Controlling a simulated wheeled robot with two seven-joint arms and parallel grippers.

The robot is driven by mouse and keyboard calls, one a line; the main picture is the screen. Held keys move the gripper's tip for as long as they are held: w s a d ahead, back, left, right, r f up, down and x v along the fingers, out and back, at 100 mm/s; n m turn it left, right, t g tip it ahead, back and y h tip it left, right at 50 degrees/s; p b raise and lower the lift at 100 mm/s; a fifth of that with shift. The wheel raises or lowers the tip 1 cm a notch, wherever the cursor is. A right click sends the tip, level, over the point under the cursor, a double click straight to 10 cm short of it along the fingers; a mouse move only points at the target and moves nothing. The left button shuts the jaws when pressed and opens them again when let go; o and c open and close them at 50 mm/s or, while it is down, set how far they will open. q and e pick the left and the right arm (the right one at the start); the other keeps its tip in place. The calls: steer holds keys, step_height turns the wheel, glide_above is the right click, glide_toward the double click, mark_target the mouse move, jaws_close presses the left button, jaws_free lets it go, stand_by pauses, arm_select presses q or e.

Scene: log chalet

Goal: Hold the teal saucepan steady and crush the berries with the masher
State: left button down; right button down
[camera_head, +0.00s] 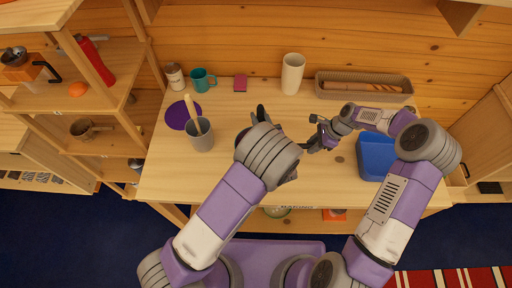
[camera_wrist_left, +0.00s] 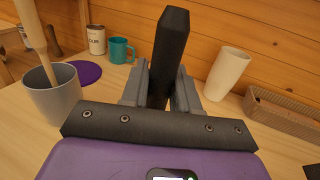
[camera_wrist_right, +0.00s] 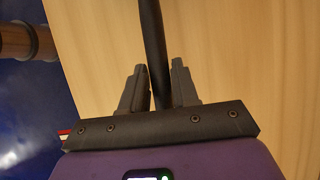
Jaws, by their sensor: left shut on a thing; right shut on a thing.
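My left gripper (camera_head: 262,121) is shut on a thick, tapered black handle (camera_wrist_left: 169,50), which stands upright between the fingers and looks like the masher's. Its lower end is hidden. My right gripper (camera_head: 317,141) is shut on a thinner black bar (camera_wrist_right: 154,45), which looks like the saucepan's handle; it runs out of the top of the right wrist view above bare wood. The two grippers are close together over the middle of the table. I cannot make out the teal pan body, the masher's head or the berries; my left gripper and forearm cover that spot.
A grey pot with a wooden utensil (camera_head: 200,137) stands left, by a purple disc (camera_head: 178,115). A tin (camera_head: 174,77), teal mug (camera_head: 202,80), white cup (camera_head: 292,73) and basket (camera_head: 362,84) line the back. A blue bin (camera_head: 374,157) sits right.

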mark_target(260, 106)
arm_select(q)
steer(key=shift+r, duration=4.7)
arm_select(e)
steer(key=c, duration=0.8)
jaws_free()
